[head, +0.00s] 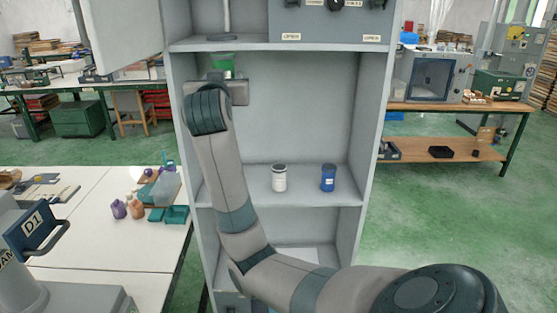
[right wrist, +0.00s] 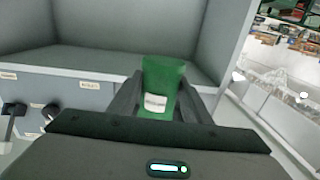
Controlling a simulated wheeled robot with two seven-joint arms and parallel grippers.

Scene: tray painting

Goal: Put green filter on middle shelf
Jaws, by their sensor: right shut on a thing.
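The green filter (head: 222,62) is a small green cup-like piece in the upper left of the shelf unit's opening in the head view. In the right wrist view the green filter (right wrist: 163,80) has a pale label and stands between my fingers. My right gripper (head: 226,74) is shut on it; its fingers (right wrist: 160,100) flank it on both sides. The middle shelf (head: 305,188) is below the gripper and holds a white jar (head: 279,178) and a blue jar (head: 328,178). My arm covers the shelf's left part. My left gripper is not in view.
The grey shelf unit (head: 376,110) has side walls and a top board (head: 330,46) close above the gripper. A white table (head: 105,235) with small bottles (head: 127,207) is at left. The shelf has bare room between the two jars.

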